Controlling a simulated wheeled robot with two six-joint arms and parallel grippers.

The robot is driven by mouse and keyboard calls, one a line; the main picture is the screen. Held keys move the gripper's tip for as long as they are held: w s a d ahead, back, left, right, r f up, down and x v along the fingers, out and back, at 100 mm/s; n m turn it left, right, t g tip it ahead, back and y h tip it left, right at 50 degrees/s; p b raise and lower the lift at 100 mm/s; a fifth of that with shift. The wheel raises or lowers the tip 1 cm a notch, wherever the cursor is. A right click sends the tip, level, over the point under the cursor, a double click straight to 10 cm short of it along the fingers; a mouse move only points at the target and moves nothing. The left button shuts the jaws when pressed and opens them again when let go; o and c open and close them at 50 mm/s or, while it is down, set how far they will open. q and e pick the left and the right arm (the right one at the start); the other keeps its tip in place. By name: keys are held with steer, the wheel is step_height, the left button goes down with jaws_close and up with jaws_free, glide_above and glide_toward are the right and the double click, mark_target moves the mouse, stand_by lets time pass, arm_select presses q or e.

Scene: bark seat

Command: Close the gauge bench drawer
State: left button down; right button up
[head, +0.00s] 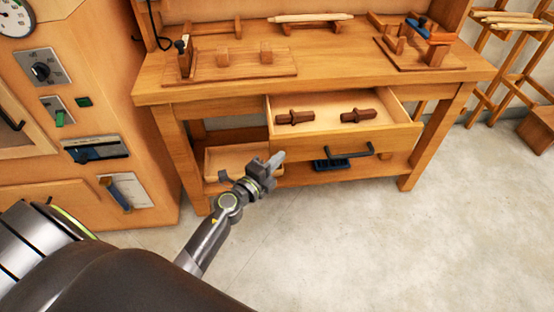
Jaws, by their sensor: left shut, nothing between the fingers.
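The gauge bench (320,75) is a wooden workbench at the top middle of the head view. Its drawer (342,143) is pulled out toward me, with two dark brown wooden pieces (294,117) lying inside. A dark bar handle (347,155) is on the drawer front. My left gripper (276,160) is shut and empty. In the picture it lies at the left end of the drawer front, left of the handle. I cannot tell whether it touches the drawer. My right gripper is not in view.
Wooden fixtures (225,60) stand on the bench top. A lower shelf holds a wooden tray (225,160) and a blue item (331,165). A wooden cabinet with dials (70,110) stands left, a wooden rack (510,50) right. The floor (400,250) in front is clear.

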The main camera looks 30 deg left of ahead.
mark_target(268, 108)
arm_select(q)
steer(key=shift+w, duration=0.1)
